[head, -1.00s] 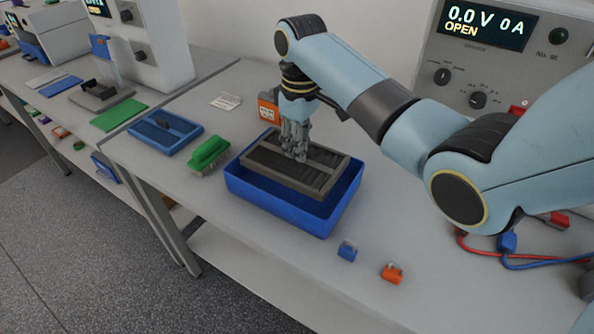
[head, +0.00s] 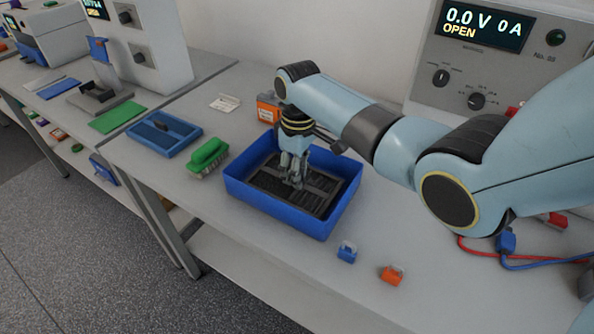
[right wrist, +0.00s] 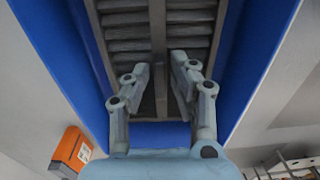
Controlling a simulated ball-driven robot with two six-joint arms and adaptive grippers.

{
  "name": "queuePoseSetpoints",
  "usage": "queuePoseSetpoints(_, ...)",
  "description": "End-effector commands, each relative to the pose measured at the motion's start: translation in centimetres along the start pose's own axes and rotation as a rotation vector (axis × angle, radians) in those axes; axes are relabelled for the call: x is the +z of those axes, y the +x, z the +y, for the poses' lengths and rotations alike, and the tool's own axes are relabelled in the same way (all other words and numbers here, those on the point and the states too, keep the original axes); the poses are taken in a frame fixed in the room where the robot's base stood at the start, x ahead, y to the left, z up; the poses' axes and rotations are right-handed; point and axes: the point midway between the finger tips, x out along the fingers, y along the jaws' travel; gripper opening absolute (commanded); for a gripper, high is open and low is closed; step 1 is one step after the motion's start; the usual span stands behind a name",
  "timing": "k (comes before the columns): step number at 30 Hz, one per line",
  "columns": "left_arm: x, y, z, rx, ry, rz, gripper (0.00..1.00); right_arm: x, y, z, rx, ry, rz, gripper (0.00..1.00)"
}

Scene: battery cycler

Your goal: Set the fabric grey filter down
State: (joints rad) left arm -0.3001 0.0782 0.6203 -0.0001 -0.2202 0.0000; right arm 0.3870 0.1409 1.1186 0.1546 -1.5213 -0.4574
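The grey fabric filter (head: 268,180), a framed pleated panel with a middle bar, is down inside the blue bin (head: 275,214), below its rim. It lies roughly level; whether it touches the bin floor is hidden. My right gripper (head: 295,182) reaches down into the bin from above. The blue bin walls (right wrist: 80,70) show on both sides. My left gripper is not in view.
A green brush (head: 208,155) and a blue tray (head: 160,146) are left of the bin. An orange box (head: 267,107) stands behind it. Small blue (head: 347,252) and orange (head: 391,275) blocks lie in front. A cycler (head: 480,65) and cables are at right.

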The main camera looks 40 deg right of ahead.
Motion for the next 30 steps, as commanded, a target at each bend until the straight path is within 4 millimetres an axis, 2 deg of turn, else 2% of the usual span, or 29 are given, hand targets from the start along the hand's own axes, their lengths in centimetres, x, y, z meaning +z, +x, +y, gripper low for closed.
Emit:
queuePoseSetpoints(9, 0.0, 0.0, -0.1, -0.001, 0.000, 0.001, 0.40, 0.0, -0.1, 0.0, 0.000, 0.000, 0.000, 0.35)
queuePoseSetpoints(13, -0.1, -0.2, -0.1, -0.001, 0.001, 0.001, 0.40, -0.1, -0.9, 0.0, 0.001, 0.000, 0.001, 0.35)
queuePoseSetpoints(17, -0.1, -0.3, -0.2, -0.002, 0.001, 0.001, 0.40, -0.1, -3.3, 0.1, 0.002, 0.000, 0.004, 0.35)
queuePoseSetpoints(24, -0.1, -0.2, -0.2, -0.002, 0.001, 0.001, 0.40, -0.1, -8.7, 0.1, 0.002, 0.000, 0.004, 0.35)
queuePoseSetpoints(30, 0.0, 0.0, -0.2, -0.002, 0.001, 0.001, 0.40, -0.1, -11.5, 0.1, 0.000, 0.001, 0.001, 0.35)
